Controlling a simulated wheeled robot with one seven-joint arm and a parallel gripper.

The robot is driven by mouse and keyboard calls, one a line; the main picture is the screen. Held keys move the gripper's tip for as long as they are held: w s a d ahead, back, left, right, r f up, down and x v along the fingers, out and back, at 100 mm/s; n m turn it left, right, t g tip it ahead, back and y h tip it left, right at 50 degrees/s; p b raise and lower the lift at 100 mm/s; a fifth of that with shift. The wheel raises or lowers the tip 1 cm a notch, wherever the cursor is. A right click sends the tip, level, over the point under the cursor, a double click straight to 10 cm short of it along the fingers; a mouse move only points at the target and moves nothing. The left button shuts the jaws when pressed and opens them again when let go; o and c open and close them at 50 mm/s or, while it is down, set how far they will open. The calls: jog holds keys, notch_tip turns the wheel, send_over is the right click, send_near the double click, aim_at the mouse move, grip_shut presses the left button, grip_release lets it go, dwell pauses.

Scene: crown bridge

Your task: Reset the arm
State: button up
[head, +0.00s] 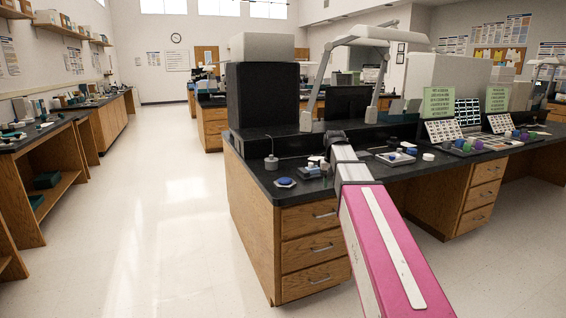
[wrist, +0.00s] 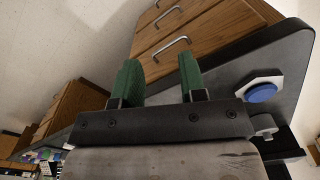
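My arm, with a pink link, reaches forward over the near end of the dark lab bench (head: 262,183) in the head view. My gripper (wrist: 158,68) shows in the wrist view with its two green fingers apart and nothing between them. Beyond the fingers are the bench's wooden drawers (wrist: 188,35). In the head view the fingers cannot be made out past the dark end of the arm.
A blue-topped hexagonal piece (head: 285,183) lies near the bench corner; it also shows in the wrist view (wrist: 262,93). A white tray (head: 396,158) and a black box (head: 262,95) are on the bench. The floor (head: 165,200) at left is clear.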

jog(key=s+f, duration=1)
jog(key=f, duration=0.4)
jog(key=s+f, duration=1)
jog(key=f, duration=0.4)
jog(key=shift+s+f+n, duration=0.15)
jog(key=shift+f+n, duration=0.2)
jog(key=shift+n, duration=0.05)
